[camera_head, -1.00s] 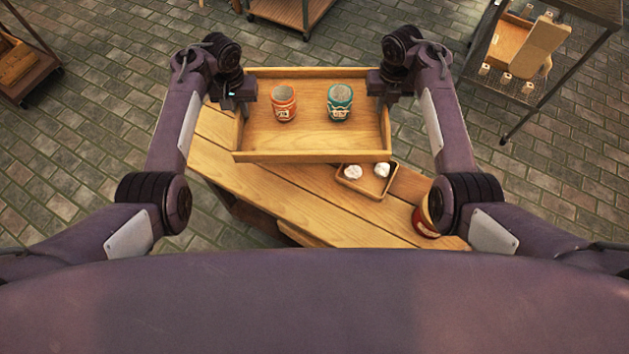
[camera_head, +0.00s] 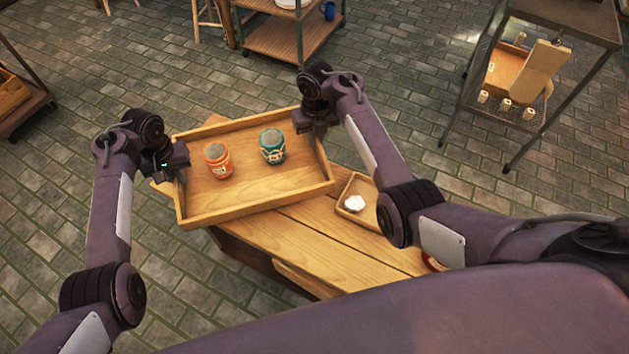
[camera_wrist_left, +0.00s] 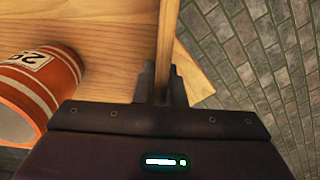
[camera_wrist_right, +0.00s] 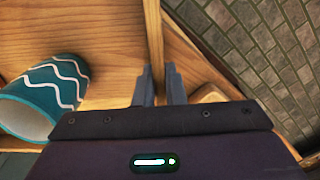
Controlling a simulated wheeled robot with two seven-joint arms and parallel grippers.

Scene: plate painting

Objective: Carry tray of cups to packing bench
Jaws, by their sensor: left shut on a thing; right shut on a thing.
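A wooden tray (camera_head: 255,205) with low walls is held between my two grippers, tilted in the head view over a wooden table. An orange cup (camera_head: 217,161) with a white label and a teal cup (camera_head: 272,147) with a white wavy band stand in it, apart. My left gripper (camera_head: 178,168) is shut on the tray's left wall, and the left wrist view shows its fingers (camera_wrist_left: 162,88) around that wall beside the orange cup (camera_wrist_left: 38,90). My right gripper (camera_head: 312,128) is shut on the right wall, its fingers (camera_wrist_right: 159,85) close to the teal cup (camera_wrist_right: 48,98).
Under the tray is a wooden table (camera_head: 305,250), with a small tray (camera_head: 343,204) holding a white item. A wheeled shelf cart (camera_head: 270,38) stands at the back. A metal rack (camera_head: 560,22) stands at the right. Paved floor (camera_head: 420,85) lies open between them.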

